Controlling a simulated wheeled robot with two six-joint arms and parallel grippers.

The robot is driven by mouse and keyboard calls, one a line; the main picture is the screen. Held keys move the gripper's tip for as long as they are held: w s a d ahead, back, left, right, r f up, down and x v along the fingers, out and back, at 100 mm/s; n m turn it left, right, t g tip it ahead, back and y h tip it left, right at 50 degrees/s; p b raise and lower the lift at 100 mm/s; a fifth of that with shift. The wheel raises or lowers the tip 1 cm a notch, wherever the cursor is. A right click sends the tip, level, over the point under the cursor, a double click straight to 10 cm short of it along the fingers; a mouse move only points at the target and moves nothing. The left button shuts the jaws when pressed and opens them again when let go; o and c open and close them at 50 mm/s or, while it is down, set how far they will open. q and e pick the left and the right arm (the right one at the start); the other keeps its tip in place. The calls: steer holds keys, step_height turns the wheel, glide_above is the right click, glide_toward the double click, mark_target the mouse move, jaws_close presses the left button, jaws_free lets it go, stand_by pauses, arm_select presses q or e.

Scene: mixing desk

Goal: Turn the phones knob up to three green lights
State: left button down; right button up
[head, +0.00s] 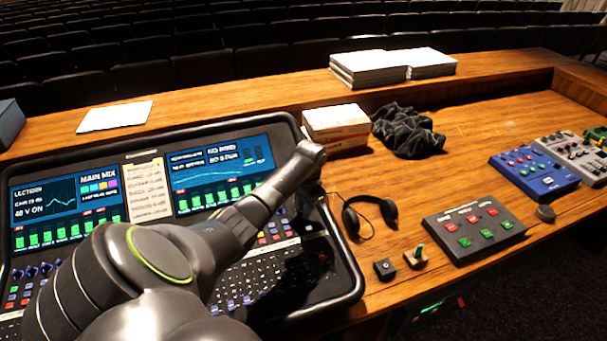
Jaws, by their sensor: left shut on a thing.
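My left gripper (309,172) is over the right part of the black mixing desk (352,287), at the end of my arm. It is small and dark here, and its fingertips are hard to make out. It is shut on a small part that the arm and gripper hide, most likely the phones knob. I cannot read the knob's label or setting. I cannot make out a row of three phones lights; the screens show several green fader blocks. My right gripper is not in view.

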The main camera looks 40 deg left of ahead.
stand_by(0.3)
arm_select(q)
steer(key=c, duration=1.3)
jaws_free()
steer(key=r, duration=0.2)
steer(key=r+b, duration=0.1)
steer(key=r, duration=0.5)
steer(key=shift+w+d+r+b, duration=0.15)
steer(key=shift+w+d+b, duration=0.15)
steer(key=shift+b, duration=0.1)
step_height(320, 180, up, 9)
steer(key=p, duration=0.7)
steer(key=shift+w+d+p, duration=0.2)
steer(key=shift+d+p, duration=0.1)
steer(key=shift+p, duration=0.05)
